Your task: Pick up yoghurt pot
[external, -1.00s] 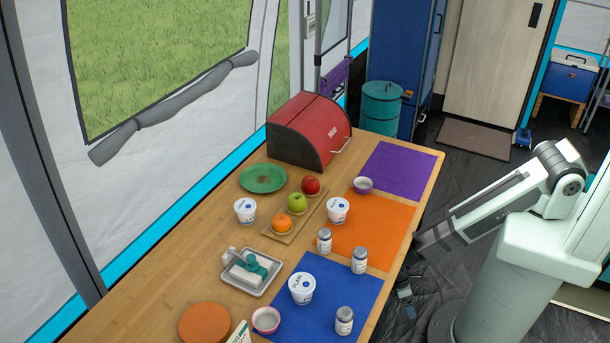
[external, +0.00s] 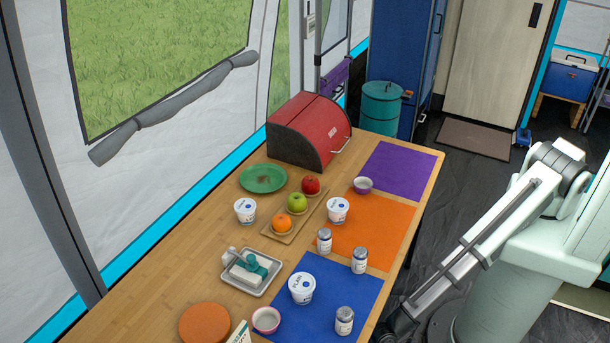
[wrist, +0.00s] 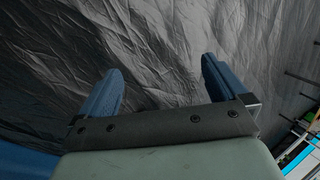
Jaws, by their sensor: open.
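Three white yoghurt pots with blue marks stand upright on the table. One pot (external: 302,288) is on the blue mat, one pot (external: 338,210) is at the edge of the orange mat, and one pot (external: 245,211) is on bare wood at the left. My gripper (wrist: 162,88) is open and empty in the wrist view, with its two blue fingers apart over dark crinkled floor. In the external view my arm reaches down beside the table's right edge, and the gripper's fingers are not clearly seen there. No pot shows in the wrist view.
Small jars (external: 344,321) stand near the pots on the blue and orange mats. A pink bowl (external: 266,320), a tray with a white block (external: 247,283), a fruit board (external: 272,235), a green plate (external: 263,179) and a red bread bin (external: 312,130) crowd the table. The purple mat (external: 402,172) is mostly clear.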

